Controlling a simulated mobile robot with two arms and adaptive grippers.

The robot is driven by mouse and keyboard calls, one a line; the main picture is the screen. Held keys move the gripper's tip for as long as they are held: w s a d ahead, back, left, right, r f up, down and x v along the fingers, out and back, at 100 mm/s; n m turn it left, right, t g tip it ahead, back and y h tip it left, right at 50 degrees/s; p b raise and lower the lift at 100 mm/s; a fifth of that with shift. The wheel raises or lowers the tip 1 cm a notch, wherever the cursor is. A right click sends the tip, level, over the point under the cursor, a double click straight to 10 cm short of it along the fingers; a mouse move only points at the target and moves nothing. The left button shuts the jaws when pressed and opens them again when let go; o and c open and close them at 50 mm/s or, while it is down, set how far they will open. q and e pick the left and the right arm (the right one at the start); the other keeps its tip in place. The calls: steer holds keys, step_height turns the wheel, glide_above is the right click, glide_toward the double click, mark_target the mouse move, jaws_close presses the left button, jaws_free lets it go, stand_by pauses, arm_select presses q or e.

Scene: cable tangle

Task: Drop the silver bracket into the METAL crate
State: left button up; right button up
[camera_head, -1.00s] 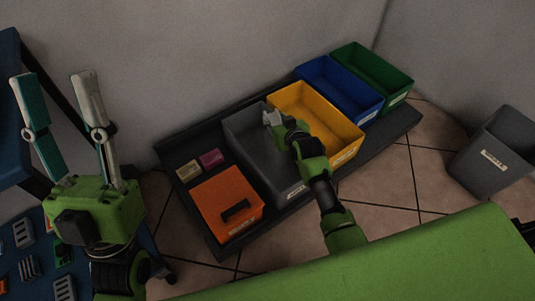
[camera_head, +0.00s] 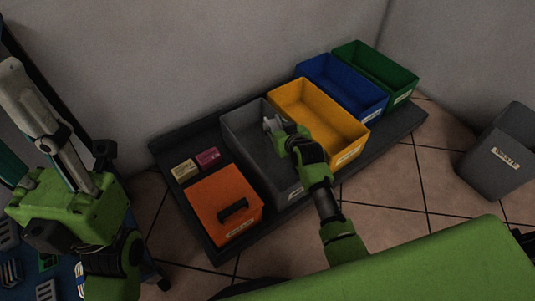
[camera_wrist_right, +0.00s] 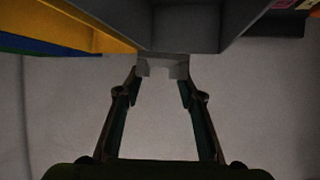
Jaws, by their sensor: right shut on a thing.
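My right gripper (camera_head: 273,122) is over the inside of the grey crate (camera_head: 233,142) in the head view. It is shut on a small pale grey piece, the silver bracket (camera_head: 267,125). In the right wrist view the bracket (camera_wrist_right: 162,68) sits between the two fingertips of the right gripper (camera_wrist_right: 160,76), with a grey crate wall (camera_wrist_right: 183,38) just beyond it. The grey crate's label (camera_head: 296,194) is too small to read. My left gripper (camera_head: 20,120) is at the left edge of the head view, fingers apart, partly cut off, and appears empty.
A yellow crate (camera_head: 345,128), a blue crate (camera_head: 374,105) and a green crate (camera_head: 404,86) stand to the right. An orange crate (camera_head: 207,211) with a dark piece (camera_head: 232,209) is at the left. A grey bin (camera_head: 494,172) stands at far right. Dark-blue surface with parts lies lower left.

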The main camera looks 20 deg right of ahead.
steer(key=o, duration=1.2)
steer(key=shift+o, duration=0.2)
steer(key=shift+s, duration=0.1)
steer(key=v, duration=1.2)
